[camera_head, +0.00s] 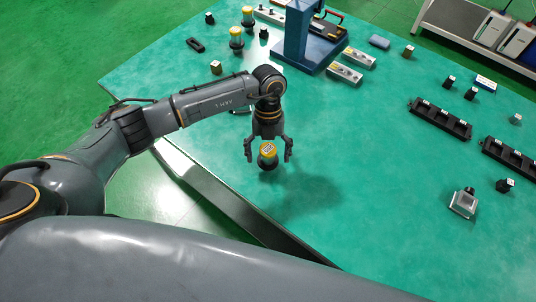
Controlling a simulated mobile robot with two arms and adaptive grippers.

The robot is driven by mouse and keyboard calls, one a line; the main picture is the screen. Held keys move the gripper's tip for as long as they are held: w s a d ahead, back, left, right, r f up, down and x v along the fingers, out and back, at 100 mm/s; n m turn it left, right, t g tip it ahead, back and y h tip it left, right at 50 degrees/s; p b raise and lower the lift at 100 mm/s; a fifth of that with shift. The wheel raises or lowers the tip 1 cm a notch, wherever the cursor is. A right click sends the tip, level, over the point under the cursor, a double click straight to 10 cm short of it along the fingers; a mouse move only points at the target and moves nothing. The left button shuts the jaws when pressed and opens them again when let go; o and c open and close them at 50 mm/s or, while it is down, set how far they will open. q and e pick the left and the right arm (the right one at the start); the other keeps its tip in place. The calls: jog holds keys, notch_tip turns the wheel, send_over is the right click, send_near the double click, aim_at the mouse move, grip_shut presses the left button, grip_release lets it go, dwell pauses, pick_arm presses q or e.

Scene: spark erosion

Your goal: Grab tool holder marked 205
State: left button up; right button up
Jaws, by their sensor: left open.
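My left gripper (268,153) reaches over from the left and is open, one finger on each side of the yellow top. I cannot tell whether the fingers touch it. My right gripper is not in view.
A blue stand (300,45) rises at the back. Two black racks, one left (440,120) and one right (510,155), lie at the right. A metal block (463,203) sits at the front right. Small cubes are scattered about. The table's middle is clear.

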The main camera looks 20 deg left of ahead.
aim_at(268, 163)
pick_arm(q)
jog(key=shift+x, duration=1.6)
jog(key=shift+c, duration=0.4)
jog(key=shift+r, duration=0.1)
jog(key=c, duration=1.6)
